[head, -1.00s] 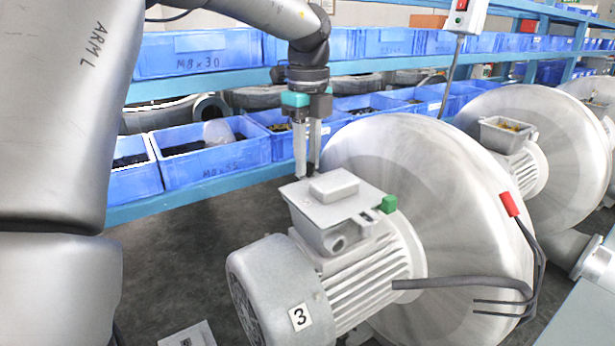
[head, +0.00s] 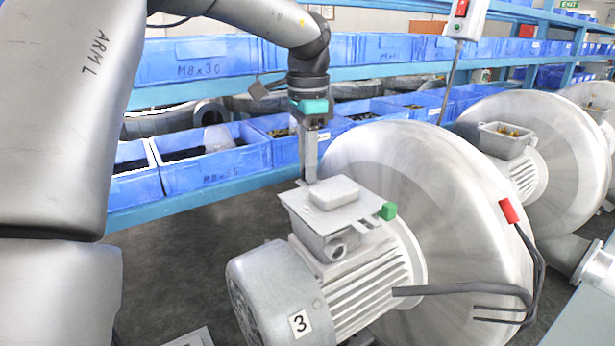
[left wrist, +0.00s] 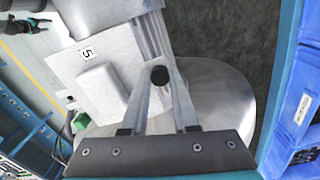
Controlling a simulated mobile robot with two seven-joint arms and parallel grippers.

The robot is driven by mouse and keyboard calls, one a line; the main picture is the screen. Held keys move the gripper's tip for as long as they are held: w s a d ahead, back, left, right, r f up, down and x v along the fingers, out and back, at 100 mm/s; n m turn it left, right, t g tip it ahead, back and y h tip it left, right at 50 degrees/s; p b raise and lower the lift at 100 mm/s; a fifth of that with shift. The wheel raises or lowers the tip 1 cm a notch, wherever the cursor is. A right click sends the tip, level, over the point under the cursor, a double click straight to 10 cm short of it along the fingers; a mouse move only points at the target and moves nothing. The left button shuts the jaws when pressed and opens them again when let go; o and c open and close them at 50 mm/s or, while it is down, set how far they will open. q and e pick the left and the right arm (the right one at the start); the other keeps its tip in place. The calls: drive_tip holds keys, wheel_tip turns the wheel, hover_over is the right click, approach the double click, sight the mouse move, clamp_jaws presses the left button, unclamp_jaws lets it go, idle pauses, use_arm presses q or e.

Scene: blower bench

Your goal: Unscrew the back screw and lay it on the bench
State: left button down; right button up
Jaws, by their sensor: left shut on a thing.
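The back screw (left wrist: 159,75) shows in the left wrist view as a round dark head between my left fingertips. My left gripper (head: 309,180) is shut on it at the back edge of the terminal box lid (head: 350,212); in the head view the fingers hide the screw. I cannot tell how far the screw is out of the lid. The lid is a flat grey plate with a raised block, on top of the box of the blower motor (head: 350,285) marked 3. My right gripper is not in view.
A green piece (head: 388,211) sits at the lid's right corner. The large round blower housing (head: 440,200) stands right behind the motor. Blue bins (head: 215,168) line the rack behind. Dark floor shows left of the motor.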

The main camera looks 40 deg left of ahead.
use_arm(q)
drive_tip(key=n, duration=0.3)
drive_tip(key=shift+n, duration=0.4)
drive_tip(key=c, duration=1)
unclamp_jaws()
drive_tip(key=shift+o, duration=0.2)
drive_tip(key=m, duration=0.6)
drive_tip(key=shift+p, duration=0.35)
drive_tip(key=m, duration=0.6)
drive_tip(key=shift+p, duration=0.35)
drive_tip(key=m, duration=0.7)
drive_tip(key=shift+p, duration=0.4)
drive_tip(key=m, duration=0.6)
drive_tip(key=shift+p, duration=0.35)
